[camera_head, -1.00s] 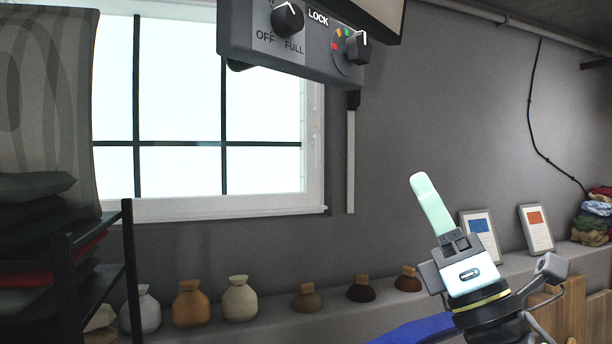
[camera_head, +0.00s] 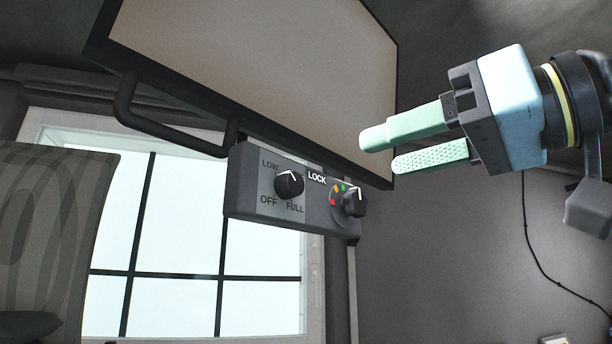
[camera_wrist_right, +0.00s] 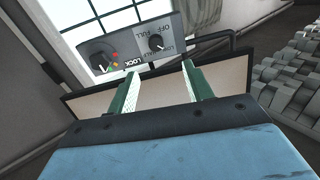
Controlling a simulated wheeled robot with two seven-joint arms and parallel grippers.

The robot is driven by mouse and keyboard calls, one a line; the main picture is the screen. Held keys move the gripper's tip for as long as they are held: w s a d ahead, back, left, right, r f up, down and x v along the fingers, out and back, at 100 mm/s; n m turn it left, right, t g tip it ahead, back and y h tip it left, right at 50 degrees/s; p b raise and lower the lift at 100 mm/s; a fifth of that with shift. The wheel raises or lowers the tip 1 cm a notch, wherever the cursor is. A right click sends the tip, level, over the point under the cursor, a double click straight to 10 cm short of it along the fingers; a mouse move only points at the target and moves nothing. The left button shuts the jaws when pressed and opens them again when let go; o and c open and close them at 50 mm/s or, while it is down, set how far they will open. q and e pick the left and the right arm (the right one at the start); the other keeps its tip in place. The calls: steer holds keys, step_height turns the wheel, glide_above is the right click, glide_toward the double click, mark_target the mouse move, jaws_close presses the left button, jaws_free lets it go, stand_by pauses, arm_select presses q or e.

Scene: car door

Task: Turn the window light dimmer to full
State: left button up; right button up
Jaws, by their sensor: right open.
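A dark grey control box (camera_head: 243,195) hangs below a framed panel in the head view. Its left black knob (camera_head: 289,184) sits among LOW, OFF and FULL marks, and its white line points up and slightly right, not at FULL. This knob also shows in the wrist view (camera_wrist_right: 156,42). A second black knob (camera_head: 354,203) has coloured marks beside it, with LOCK printed between the knobs. My right gripper (camera_head: 384,151) is open and empty, up and right of the box, touching neither knob. In the wrist view its green fingers (camera_wrist_right: 159,76) point toward the box. My left gripper is out of view.
The large framed panel (camera_head: 270,65) is above the box, with a black bar handle (camera_head: 165,135) at its lower left. A bright window (camera_head: 180,245) is behind. The space right of the box is clear.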

mark_target(297, 181)
steer(key=p+x, duration=0.1)
steer(key=x, duration=0.3)
steer(key=p+x, duration=0.1)
steer(key=x, duration=0.3)
steer(key=p+x, duration=0.1)
steer(key=x, duration=0.4)
steer(key=shift+w+d+r+p, duration=0.25)
steer(key=shift+w+p, duration=0.05)
steer(key=shift+p, duration=0.05)
steer(key=c, duration=1)
